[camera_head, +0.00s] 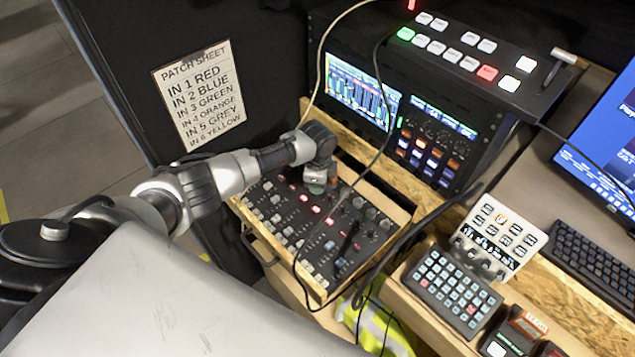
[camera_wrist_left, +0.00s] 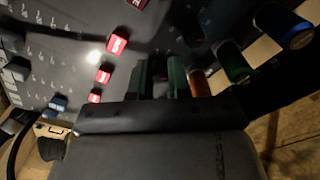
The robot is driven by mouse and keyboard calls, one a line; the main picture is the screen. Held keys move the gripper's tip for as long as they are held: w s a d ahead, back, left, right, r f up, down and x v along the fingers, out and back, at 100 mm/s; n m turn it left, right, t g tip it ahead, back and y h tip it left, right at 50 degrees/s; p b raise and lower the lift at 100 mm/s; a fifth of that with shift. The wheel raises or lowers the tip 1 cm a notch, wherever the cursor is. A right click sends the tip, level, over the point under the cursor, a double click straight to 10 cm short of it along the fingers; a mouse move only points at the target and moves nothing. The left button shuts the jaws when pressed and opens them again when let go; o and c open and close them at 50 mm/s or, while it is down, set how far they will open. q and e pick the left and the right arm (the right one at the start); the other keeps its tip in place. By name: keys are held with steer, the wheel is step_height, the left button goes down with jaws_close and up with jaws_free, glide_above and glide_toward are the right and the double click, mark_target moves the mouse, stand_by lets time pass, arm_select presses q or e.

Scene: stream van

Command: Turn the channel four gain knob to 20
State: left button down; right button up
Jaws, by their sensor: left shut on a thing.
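The mixer (camera_head: 325,232) is a dark sloped panel in a wooden frame, with several knobs, red-lit buttons and faders. My left gripper (camera_head: 318,186) reaches down onto its upper edge. In the left wrist view its fingers (camera_wrist_left: 160,76) are shut on a knob that they mostly hide. An orange plug (camera_wrist_left: 199,84) stands right beside the fingers, with a green plug (camera_wrist_left: 236,66) and a blue plug (camera_wrist_left: 284,26) further right. I cannot read the held knob's channel, pointer or scale. My right gripper is out of view.
A patch sheet (camera_head: 199,95) on the dark panel lists IN 4 as orange. Cables (camera_head: 372,150) hang across the mixer. A lit rack unit (camera_head: 433,140) and a switcher (camera_head: 465,60) stand behind; a keypad (camera_head: 452,290) sits at the right.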

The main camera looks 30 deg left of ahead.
arm_select(q)
steer(key=c, duration=1.1)
jaws_free()
step_height(320, 180, up, 11)
steer(key=shift+f+b, duration=0.1)
steer(key=shift+b, duration=0.25)
